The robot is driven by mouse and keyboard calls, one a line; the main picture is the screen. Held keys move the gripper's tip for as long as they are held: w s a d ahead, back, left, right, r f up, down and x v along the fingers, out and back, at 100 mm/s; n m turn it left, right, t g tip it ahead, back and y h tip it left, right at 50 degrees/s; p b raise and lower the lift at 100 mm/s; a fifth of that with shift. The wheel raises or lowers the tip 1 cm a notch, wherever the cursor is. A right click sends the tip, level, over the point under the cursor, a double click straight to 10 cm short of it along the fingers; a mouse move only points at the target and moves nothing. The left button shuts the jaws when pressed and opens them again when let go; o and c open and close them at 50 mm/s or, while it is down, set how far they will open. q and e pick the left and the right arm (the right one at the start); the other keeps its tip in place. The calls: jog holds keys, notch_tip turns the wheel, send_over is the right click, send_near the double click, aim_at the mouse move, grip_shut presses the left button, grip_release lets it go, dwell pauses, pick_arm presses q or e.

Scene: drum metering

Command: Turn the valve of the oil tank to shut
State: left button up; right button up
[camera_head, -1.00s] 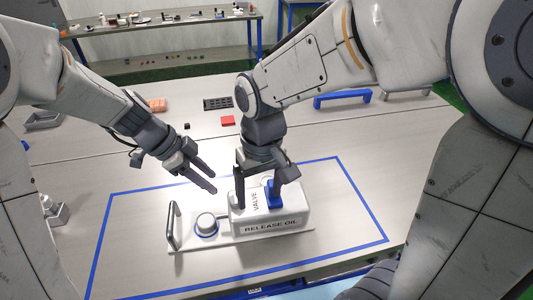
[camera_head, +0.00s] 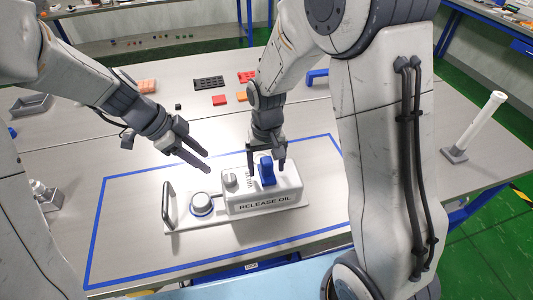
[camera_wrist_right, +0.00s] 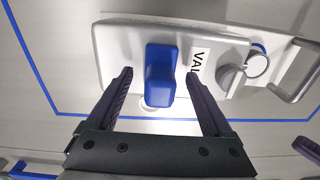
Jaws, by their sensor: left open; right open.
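The oil tank device is a white box (camera_head: 290,198) labelled "RELEASE OIL" on a white base plate inside a blue taped rectangle. Its blue valve handle (camera_head: 267,171) stands on the box top beside the "VALVE" label. In the right wrist view the blue valve handle (camera_wrist_right: 160,75) lies between the open fingers, with a gap on both sides. My right gripper (camera_head: 267,165) is open, around the handle from above. My left gripper (camera_head: 207,163) is open and empty, to the left above the table. A grey knob (camera_head: 229,179) sits on the box beside the label.
A round white button (camera_head: 202,203) with a blue ring and a metal handle (camera_head: 168,204) are on the plate's left. Red blocks (camera_head: 219,99) and a black tray (camera_head: 209,83) lie behind. A white post (camera_head: 475,125) stands at right.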

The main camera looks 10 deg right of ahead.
jog(key=shift+f, duration=0.6)
grip_shut()
dwell(1.0)
